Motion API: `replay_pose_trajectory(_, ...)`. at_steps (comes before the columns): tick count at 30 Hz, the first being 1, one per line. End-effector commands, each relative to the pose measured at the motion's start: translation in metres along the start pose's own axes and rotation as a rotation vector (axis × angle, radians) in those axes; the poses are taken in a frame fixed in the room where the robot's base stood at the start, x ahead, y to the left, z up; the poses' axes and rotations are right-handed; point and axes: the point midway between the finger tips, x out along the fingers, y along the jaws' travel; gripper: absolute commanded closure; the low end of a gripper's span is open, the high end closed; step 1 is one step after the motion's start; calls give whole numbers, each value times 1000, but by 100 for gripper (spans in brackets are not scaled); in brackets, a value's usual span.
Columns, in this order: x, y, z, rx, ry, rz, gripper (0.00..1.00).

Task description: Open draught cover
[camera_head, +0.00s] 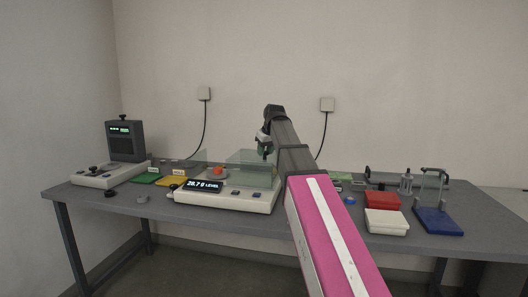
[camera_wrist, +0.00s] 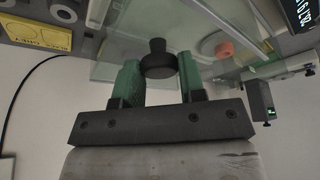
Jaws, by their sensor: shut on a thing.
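The clear cover panel (camera_wrist: 133,22) also shows in the wrist view, with a black knob (camera_wrist: 158,58). My gripper (camera_wrist: 158,75) has its two green fingers shut on this knob, one on each side. In the head view my gripper (camera_head: 265,147) is at the cover's upper right. An orange piece (camera_head: 217,171) on a round pan shows left of the cover; it also appears in the wrist view (camera_wrist: 224,50).
A dark-screened device (camera_head: 125,141) stands at the left end of the grey table (camera_head: 125,210), with green (camera_head: 146,178) and yellow (camera_head: 172,181) trays beside it. Red (camera_head: 382,200), white (camera_head: 386,222) and blue (camera_head: 438,221) items stand at right. Two cables hang from wall sockets.

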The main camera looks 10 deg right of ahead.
Motion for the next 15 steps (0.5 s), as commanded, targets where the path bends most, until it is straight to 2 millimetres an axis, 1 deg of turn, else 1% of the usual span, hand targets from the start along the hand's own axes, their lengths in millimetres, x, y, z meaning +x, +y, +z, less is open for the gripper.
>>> replay_pose_trajectory(1,0,0,0,0,-1,-1,56)
replay_pose_trajectory(3,0,0,0,0,-1,-1,38)
replay_pose_trajectory(11,0,0,0,0,0,0,38)
replay_pose_trajectory(15,-7,0,0,0,0,0,38)
